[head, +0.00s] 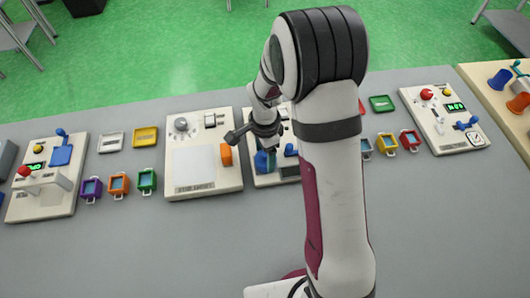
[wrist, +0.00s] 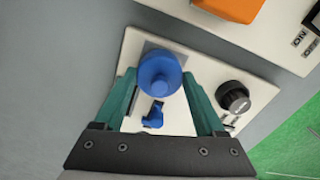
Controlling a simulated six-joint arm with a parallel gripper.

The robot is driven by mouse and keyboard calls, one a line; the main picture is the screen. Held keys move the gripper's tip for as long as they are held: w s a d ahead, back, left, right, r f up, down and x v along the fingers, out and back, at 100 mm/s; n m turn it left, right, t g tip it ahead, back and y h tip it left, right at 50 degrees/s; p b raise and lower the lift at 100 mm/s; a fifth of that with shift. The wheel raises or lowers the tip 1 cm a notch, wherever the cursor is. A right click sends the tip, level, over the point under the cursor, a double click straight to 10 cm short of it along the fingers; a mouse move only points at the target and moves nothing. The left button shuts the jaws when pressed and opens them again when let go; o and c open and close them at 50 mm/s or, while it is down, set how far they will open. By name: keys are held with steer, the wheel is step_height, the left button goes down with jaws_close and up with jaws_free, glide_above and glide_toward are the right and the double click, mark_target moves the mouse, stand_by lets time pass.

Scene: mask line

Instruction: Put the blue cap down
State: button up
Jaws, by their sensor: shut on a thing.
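The blue cap (wrist: 159,70) is round with a narrower raised top, seen from above in the wrist view. My gripper (wrist: 159,80) has its two green fingers on either side of it and is shut on it. The cap is over a grey square on a white panel (wrist: 205,68); I cannot tell whether it touches the panel. A smaller blue part (wrist: 153,116) shows between the fingers, nearer the palm. In the head view, my gripper (head: 266,150) is over the middle panel, partly hidden by my arm, with blue parts below it.
A black knob (wrist: 234,97) stands close to the right finger. An orange part (wrist: 232,8) sits on the neighbouring panel. In the head view, small coloured trays (head: 118,183) and a left control panel (head: 45,190) stand along the grey table (head: 150,255), whose front is clear.

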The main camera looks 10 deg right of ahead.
steer(key=shift+f, duration=0.1)
steer(key=o, duration=1.3)
step_height(320, 180, up, 12)
steer(key=s+r+n, duration=0.2)
steer(key=s+n, duration=0.1)
steer(key=s, duration=0.5)
steer(key=s+r+n+y, duration=0.1)
steer(key=s+r+n, duration=0.1)
steer(key=s, duration=0.6)
steer(key=s+r+n, duration=0.1)
steer(key=s+n, duration=0.3)
steer(key=s, duration=0.4)
steer(key=shift+a+r+y, duration=0.4)
